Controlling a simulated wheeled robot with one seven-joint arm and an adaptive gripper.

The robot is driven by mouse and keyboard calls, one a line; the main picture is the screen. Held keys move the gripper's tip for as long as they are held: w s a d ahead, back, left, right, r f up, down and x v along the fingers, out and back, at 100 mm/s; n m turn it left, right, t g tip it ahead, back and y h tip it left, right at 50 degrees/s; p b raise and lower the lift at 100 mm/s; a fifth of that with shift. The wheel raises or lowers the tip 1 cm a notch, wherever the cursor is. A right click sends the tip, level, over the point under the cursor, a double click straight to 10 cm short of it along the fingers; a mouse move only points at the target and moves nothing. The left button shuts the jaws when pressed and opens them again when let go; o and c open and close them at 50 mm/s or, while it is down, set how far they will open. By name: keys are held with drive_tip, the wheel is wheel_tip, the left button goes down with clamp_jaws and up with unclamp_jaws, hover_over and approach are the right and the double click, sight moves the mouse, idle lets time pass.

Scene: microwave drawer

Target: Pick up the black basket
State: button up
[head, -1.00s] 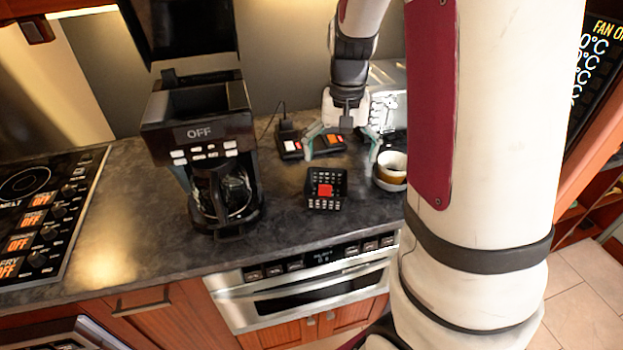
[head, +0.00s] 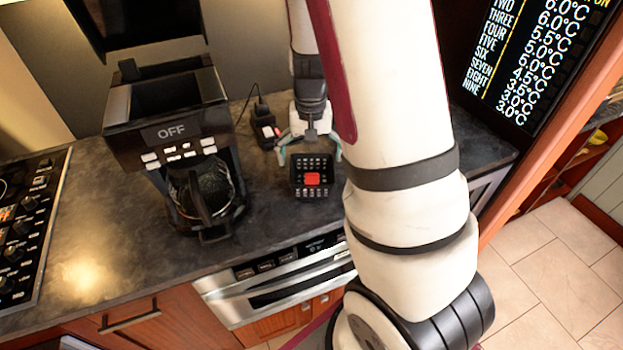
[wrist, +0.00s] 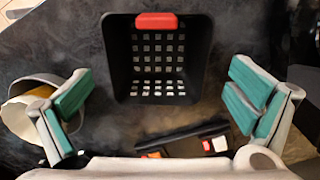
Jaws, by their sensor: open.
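The black basket (head: 299,190) is a small square open box with a grid of holes and a red piece on it, standing on the dark counter (head: 95,215). In the wrist view the basket (wrist: 117,65) is at the upper middle, its red piece on the rim farthest from my gripper. My gripper (head: 310,152) is over the back side of the basket in the head view. In the wrist view my gripper (wrist: 160,98) is open and empty, its teal-padded fingers wide apart, left and right of the basket's near side. I see no contact.
A coffee maker (head: 165,120) stands left of the basket. A dark device with coloured buttons (head: 265,128) lies behind it, and also shows in the wrist view (wrist: 185,143). A cup (wrist: 28,98) sits near my left finger there. My arm hides the counter at right.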

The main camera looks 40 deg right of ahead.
drive_tip(key=shift+s+d+f+p, duration=0.1)
drive_tip(key=shift+f+p, duration=0.3)
drive_tip(key=shift+f, duration=2.25)
drive_tip(key=shift+c, duration=0.6)
drive_tip(key=c, duration=0.8)
